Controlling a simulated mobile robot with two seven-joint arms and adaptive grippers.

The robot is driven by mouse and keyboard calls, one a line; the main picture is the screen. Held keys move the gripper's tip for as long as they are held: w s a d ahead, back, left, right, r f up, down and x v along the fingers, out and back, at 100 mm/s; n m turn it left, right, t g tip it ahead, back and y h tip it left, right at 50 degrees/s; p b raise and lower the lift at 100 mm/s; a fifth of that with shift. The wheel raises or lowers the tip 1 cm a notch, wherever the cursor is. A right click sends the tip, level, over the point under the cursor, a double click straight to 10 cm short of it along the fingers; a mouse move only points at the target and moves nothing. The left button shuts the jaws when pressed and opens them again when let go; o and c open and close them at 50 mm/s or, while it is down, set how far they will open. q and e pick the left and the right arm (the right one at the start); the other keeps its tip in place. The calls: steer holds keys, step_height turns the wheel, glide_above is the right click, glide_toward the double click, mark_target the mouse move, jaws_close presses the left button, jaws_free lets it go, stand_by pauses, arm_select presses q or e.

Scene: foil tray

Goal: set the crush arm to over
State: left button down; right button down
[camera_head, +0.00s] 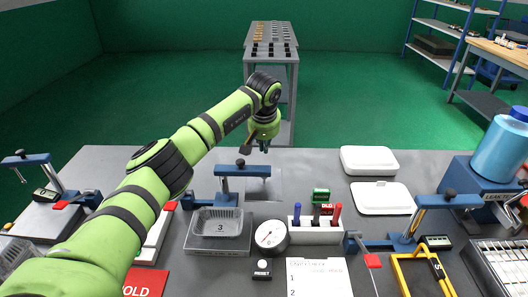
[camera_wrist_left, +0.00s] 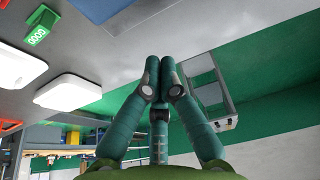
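The blue crush arm (camera_head: 243,170) stands at the middle back of the bench, on a blue post with a black knob. Its beam lies level and points right, behind the foil tray (camera_head: 219,226) rather than over it. The tray, marked 3, sits on a grey plate. My left gripper (camera_head: 264,148) hangs above and behind the beam, near the bench's back edge, apart from the beam. In the left wrist view its green fingers (camera_wrist_left: 163,65) are drawn together at the tips, with nothing visible between them. My right gripper is out of view.
A round dial (camera_head: 270,235) and a pen holder (camera_head: 316,232) stand right of the tray. White lidded boxes (camera_head: 369,160) lie at the back right. Other blue arms stand at far left (camera_head: 28,160) and right (camera_head: 436,201). My left arm covers the left bench.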

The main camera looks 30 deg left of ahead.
mark_target(242, 167)
arm_select(q)
steer(key=shift+s+d+f+p, duration=0.2)
steer(key=shift+s+d+p, duration=0.1)
steer(key=shift+s+p, duration=0.25)
steer(key=shift+s+d+f+p, duration=0.25)
steer(key=shift+s+p, duration=0.1)
steer(key=shift+s, duration=0.35)
steer(key=shift+s+d, duration=0.25)
steer(key=shift+s, duration=0.2)
steer(key=shift+s, duration=0.1)
